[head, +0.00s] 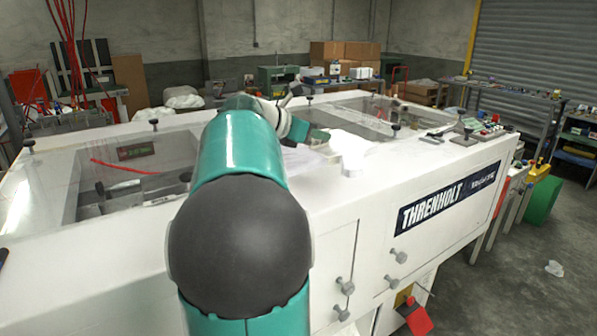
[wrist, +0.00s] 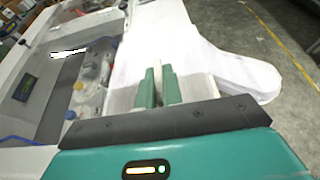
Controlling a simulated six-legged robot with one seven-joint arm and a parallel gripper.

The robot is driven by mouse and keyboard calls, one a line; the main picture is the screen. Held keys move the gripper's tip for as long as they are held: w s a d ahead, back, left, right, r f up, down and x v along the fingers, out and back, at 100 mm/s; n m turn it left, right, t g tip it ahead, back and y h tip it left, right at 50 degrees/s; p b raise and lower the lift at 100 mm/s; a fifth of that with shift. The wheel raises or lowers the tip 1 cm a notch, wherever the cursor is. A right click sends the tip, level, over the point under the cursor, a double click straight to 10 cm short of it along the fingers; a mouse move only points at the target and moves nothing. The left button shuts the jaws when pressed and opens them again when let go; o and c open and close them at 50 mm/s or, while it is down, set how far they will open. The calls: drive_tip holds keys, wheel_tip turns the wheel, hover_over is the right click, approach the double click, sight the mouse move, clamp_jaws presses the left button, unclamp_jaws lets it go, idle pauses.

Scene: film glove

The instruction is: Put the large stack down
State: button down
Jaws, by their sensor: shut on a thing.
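The large stack (head: 350,147) is a white, pale, flat bundle with a rounded lobe, over the white machine top (head: 385,160) in the head view. In the wrist view the stack (wrist: 228,72) spreads beyond and to the right of the fingers, with its rounded end seen against the grey floor. My gripper (wrist: 158,78) has its green fingers closed on the near edge of the stack. In the head view my gripper (head: 322,138) is small and partly hidden behind my arm. I cannot tell whether the stack's underside touches the machine top.
Clear-windowed openings (head: 130,165) lie left of my arm. Black knobs (head: 396,130) stand up from the top. Small tools and a control block (head: 480,128) sit at its right end. White top around the stack is mostly bare.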

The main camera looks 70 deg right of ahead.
sight(300, 153)
drive_tip(key=f, duration=0.1)
drive_tip(key=w+a+f, duration=0.1)
drive_tip(key=f, duration=0.1)
drive_tip(key=w+a+f, duration=0.1)
drive_tip(key=shift+a+f, duration=0.25)
drive_tip(key=shift+f, duration=0.05)
drive_tip(key=shift+s+a+f, duration=0.15)
drive_tip(key=shift+f, duration=0.1)
drive_tip(key=f, duration=0.3)
drive_tip(key=shift+w+f, duration=0.15)
drive_tip(key=shift+w, duration=0.2)
drive_tip(key=shift+s, duration=0.15)
drive_tip(key=shift+w, duration=0.25)
drive_tip(key=shift+s+f, duration=0.15)
drive_tip(key=c, duration=1.5)
unclamp_jaws()
drive_tip(key=shift+c, duration=0.2)
